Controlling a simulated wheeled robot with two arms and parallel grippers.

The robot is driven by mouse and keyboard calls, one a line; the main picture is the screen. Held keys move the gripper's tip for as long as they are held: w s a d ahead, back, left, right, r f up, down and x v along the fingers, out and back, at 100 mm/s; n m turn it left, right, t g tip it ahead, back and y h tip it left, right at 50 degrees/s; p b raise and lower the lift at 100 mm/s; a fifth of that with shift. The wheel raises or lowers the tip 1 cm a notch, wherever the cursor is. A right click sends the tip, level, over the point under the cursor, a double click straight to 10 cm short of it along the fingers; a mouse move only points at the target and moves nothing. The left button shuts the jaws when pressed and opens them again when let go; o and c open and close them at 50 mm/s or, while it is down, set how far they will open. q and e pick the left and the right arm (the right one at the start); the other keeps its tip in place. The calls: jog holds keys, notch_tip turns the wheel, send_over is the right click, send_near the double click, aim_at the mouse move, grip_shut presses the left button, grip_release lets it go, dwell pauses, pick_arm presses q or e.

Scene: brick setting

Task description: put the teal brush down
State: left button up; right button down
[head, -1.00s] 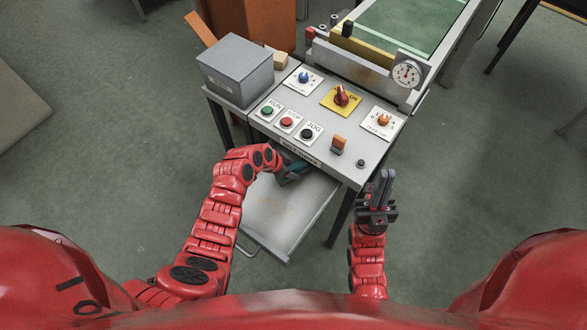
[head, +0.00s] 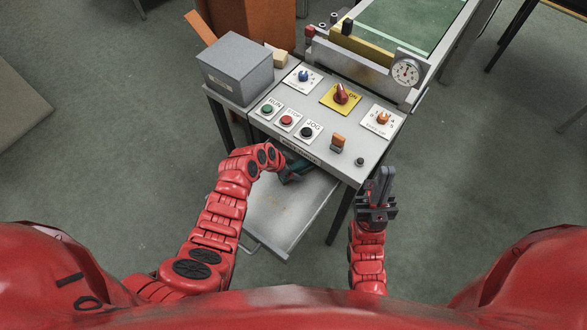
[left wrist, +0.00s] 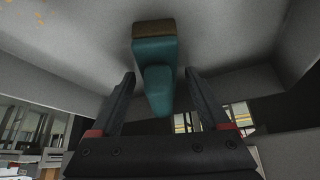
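The teal brush (left wrist: 155,70) has a teal body and handle and a brown bristle end. In the left wrist view its bristle end is against a pale grey surface. The fingers of my left gripper (left wrist: 160,85) stand apart on either side of it, with gaps visible, so the gripper is open around the handle. In the head view the brush (head: 293,166) is partly hidden by my left arm, at the drawer (head: 285,215) under the control panel. My right gripper (head: 386,172) is empty, its fingers close together, right of the panel's front corner.
The control panel (head: 330,118) with buttons and knobs overhangs the drawer's back. A grey box (head: 235,68) stands at its left. A dial gauge (head: 406,72) is at the right. The drawer's front part is clear.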

pick_arm(q)
jog(key=shift+r, duration=0.15)
jog(key=b+v, duration=0.2)
jog(key=v, duration=1)
jog(key=shift+w, duration=0.15)
